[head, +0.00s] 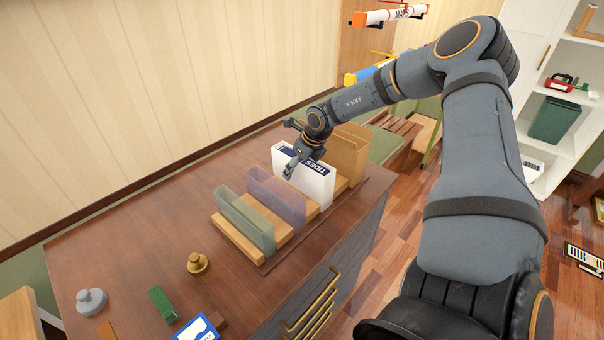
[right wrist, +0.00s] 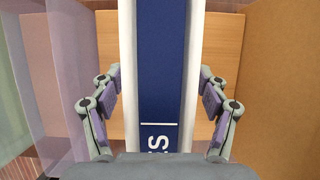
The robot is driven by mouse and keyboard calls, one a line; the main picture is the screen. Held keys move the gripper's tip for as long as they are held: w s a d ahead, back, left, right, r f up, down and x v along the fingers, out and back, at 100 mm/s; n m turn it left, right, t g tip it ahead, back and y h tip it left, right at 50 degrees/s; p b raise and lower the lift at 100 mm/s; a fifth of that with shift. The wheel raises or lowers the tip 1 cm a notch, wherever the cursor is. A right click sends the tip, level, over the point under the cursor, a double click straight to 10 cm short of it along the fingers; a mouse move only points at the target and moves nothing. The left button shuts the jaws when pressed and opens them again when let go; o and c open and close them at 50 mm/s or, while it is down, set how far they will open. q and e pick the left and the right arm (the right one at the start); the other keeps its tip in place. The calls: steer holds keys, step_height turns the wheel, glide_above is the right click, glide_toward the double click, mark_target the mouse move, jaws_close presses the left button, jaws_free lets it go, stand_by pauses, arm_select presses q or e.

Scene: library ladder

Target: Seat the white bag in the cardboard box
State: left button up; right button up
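My left gripper is out of view.
A translucent purple holder (head: 275,197) and a translucent green one (head: 244,220) stand in the rack before the case. A brass knob-like piece (head: 197,263), a grey weight (head: 91,301) and a green block (head: 163,304) lie on the wooden top (head: 150,235). The top's left part is mostly clear.

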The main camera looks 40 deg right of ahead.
steer(key=c, duration=1.1)
step_height(320, 180, up, 10)
steer(key=shift+w+r+b, duration=0.1)
steer(key=shift+b, duration=0.85)
